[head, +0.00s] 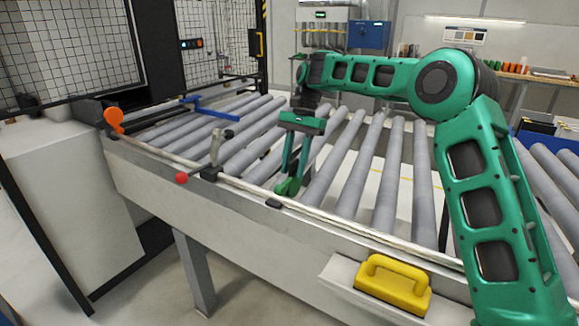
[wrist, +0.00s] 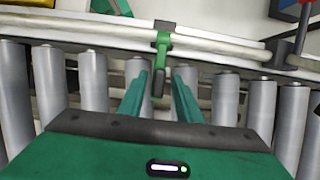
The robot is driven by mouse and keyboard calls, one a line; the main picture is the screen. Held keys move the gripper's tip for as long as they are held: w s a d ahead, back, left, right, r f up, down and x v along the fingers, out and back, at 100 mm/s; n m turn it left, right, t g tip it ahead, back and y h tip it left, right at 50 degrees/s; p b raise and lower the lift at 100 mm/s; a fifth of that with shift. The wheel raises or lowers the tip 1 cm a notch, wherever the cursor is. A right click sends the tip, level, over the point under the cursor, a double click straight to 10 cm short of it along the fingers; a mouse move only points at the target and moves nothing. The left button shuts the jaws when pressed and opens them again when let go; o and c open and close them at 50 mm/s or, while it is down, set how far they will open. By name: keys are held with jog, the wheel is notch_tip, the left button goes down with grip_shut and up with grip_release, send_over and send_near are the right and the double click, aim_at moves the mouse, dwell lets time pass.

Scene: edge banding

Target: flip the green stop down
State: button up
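The green stop (head: 290,187) is at the front rail of the roller conveyor, by a small dark bracket (head: 273,203). My gripper (head: 288,178) points down over the rollers just above the stop. In the wrist view my gripper (wrist: 160,77) is open, with the stop's tip showing between its two green fingers. Whether a finger touches the stop, I cannot tell. The fingers partly hide the stop in the head view.
An orange paddle (head: 114,119) and a blue bar (head: 208,110) are farther left. A yellow handle (head: 393,282) sits at the front right. The rollers (head: 346,175) around my gripper are bare.

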jog(key=v, duration=1)
jog(key=shift+w+r, duration=0.2)
jog(key=shift+r, duration=0.15)
jog(key=shift+d, duration=0.1)
